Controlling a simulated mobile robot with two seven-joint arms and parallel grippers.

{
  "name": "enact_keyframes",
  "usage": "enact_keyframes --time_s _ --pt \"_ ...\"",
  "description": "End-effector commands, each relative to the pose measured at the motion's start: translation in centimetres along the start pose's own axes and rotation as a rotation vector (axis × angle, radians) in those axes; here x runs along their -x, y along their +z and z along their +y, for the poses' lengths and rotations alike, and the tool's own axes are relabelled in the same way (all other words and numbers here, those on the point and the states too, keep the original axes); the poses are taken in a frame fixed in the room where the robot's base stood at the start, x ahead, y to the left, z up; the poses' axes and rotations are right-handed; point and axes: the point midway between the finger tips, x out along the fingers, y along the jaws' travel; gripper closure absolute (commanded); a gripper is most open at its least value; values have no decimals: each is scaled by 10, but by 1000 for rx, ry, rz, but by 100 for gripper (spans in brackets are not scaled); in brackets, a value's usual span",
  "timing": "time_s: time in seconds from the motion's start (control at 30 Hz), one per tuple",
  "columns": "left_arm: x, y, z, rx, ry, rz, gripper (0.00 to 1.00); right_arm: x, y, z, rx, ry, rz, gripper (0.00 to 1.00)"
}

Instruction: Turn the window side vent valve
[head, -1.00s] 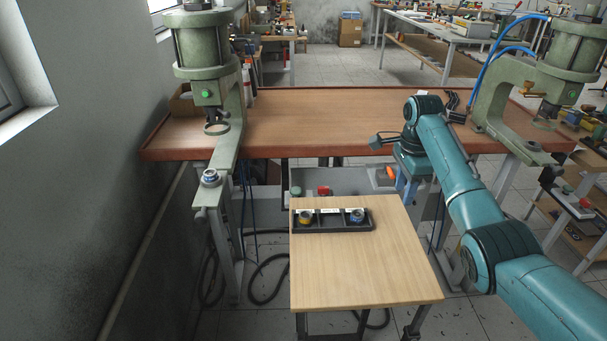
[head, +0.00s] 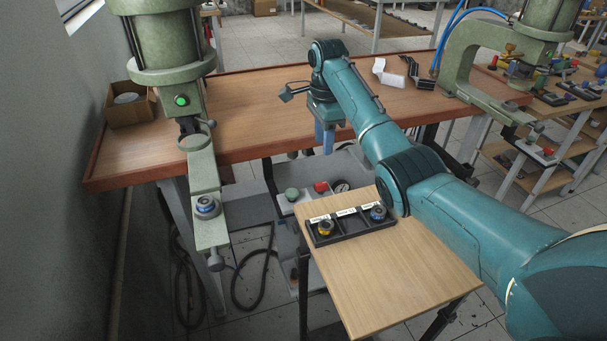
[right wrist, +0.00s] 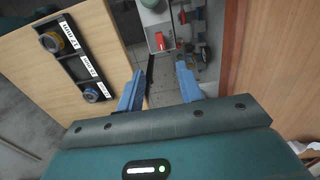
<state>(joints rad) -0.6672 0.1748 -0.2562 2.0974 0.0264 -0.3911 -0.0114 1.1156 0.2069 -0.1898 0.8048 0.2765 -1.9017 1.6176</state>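The window side press (head: 170,55) stands at the left end of the workbench, with a lit green button (head: 182,101). I cannot make out a vent valve on it in this view. On the other press (head: 470,65), at right, a small brass-coloured fitting (head: 510,49) shows. My right gripper (head: 325,140) points down near the bench's front edge, right of the window side press and apart from it. In the right wrist view its two blue fingers (right wrist: 160,78) are spread with nothing between them. My left gripper is not in view.
A small wooden table (head: 385,275) stands in front, bearing a black labelled tray (head: 348,238) with a yellow-ringed and a blue-ringed part. Below the bench are a red part (head: 321,187) and a green one (head: 292,194). A cardboard box (head: 130,105) sits at the bench's left end.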

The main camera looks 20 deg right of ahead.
Motion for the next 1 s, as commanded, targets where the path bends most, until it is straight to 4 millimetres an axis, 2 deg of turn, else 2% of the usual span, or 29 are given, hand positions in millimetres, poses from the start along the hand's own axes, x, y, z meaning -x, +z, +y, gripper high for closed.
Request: enact_keyframes --time_s 0.17,0.27,0.6,0.73,1.0 --pt "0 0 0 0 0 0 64 -6 0 0 -2 3 0 64" --pt "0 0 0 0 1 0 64 -20 -1 1 -1 5 1 64" --pt "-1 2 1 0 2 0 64 -91 0 1 0 5 1 64" --pt "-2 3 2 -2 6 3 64 -112 0 1 -1 4 0 64" --pt "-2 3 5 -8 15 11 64 -131 0 1 0 1 0 64"
